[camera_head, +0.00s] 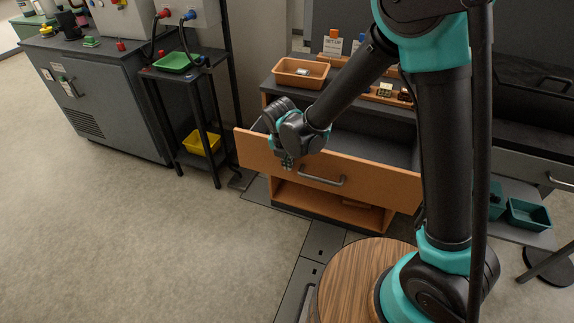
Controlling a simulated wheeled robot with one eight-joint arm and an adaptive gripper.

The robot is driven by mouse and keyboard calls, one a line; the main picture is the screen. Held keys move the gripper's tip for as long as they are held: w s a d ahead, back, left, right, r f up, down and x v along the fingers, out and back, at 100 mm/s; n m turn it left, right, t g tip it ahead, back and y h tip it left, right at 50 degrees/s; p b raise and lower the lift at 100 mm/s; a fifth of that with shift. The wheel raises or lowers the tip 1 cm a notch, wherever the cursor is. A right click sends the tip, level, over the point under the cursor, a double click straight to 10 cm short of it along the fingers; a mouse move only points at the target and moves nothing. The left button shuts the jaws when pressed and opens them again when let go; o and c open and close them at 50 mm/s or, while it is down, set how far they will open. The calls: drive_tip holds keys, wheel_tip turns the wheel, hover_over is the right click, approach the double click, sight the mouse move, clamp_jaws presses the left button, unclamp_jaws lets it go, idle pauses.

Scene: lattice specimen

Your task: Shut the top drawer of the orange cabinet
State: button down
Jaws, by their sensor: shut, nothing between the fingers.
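The orange cabinet (284,197) stands at the middle right of the head view. Its top drawer (369,180) is pulled out, with a dark inside showing behind the orange front. My gripper (287,162) is shut and empty. It points down in front of the left half of the drawer front, left of the handle. I cannot tell whether it touches the front. My wrist hides part of the drawer's top edge.
An orange tray (301,73) and small items stand on the cabinet top. A black side table (182,73) with a green tray (177,62) and a yellow bin (202,142) is at left. A round wooden top (345,280) is in front. The floor at left is clear.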

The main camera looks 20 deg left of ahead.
drive_tip(key=shift+w, duration=0.1)
drive_tip(key=w, duration=2.2)
drive_tip(key=shift+w+d, duration=0.1)
drive_tip(key=shift+d, duration=0.3)
